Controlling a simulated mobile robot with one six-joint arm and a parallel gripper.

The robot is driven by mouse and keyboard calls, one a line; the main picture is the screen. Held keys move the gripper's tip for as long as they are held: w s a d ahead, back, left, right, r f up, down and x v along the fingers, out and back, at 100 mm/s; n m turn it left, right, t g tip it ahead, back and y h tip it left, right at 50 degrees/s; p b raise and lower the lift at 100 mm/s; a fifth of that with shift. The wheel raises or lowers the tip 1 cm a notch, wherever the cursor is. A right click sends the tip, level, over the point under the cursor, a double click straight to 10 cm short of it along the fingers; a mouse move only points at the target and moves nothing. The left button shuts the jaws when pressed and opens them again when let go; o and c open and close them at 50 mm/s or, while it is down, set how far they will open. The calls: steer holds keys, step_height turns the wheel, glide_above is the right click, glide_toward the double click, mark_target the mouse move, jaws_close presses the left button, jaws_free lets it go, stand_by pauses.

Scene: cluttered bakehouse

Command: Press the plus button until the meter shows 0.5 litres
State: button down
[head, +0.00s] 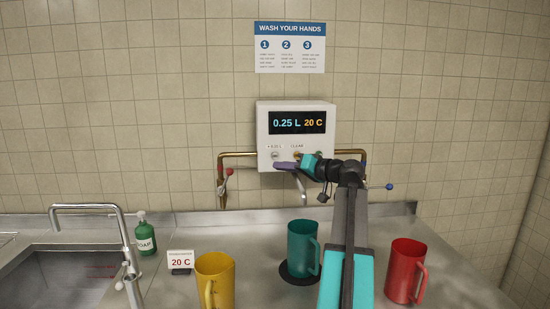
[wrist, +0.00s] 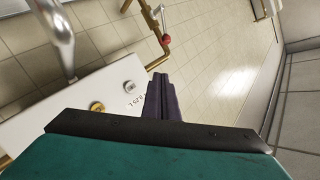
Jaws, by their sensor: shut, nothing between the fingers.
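The white meter box (head: 296,136) is on the tiled wall. Its display (head: 297,123) reads 0.25 L and 20 C. The silver plus button (head: 275,155) is at the lower left of the box, under a small label; it also shows in the wrist view (wrist: 130,88). A brass-coloured button (wrist: 97,107) sits beside it in the wrist view, near the CLEAR label. My gripper (head: 284,165) is shut and empty, its purple fingers just below and right of the plus button in the head view. In the wrist view its fingertips (wrist: 160,80) appear apart from the button.
A teal jug (head: 302,248) stands on a dark round mat (head: 290,274) below the spout. A yellow jug (head: 215,283), a red jug (head: 404,270), a 20 C card (head: 181,260) and a green soap bottle (head: 146,236) stand around. Brass pipes (head: 235,154) flank the box.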

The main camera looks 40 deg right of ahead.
steer(key=w+d, duration=0.5)
steer(key=w, duration=0.1)
steer(key=shift+b, duration=0.3)
steer(key=shift+w+d, duration=0.15)
stand_by(2.1)
steer(key=shift+w+d+b, duration=0.2)
steer(key=shift+w+b, duration=0.05)
steer(key=shift+b, duration=0.15)
steer(key=shift+w+d, duration=0.25)
steer(key=shift+w, duration=0.05)
stand_by(1.2)
steer(key=shift+s+a+b, duration=0.1)
steer(key=shift+s+b, duration=0.05)
steer(key=shift+b, duration=0.15)
steer(key=shift+s+a, duration=0.45)
steer(key=shift+s, duration=0.05)
stand_by(0.3)
steer(key=shift+s+a+b, duration=0.45)
steer(key=shift+s+a, duration=1.15)
steer(key=shift+s, duration=0.3)
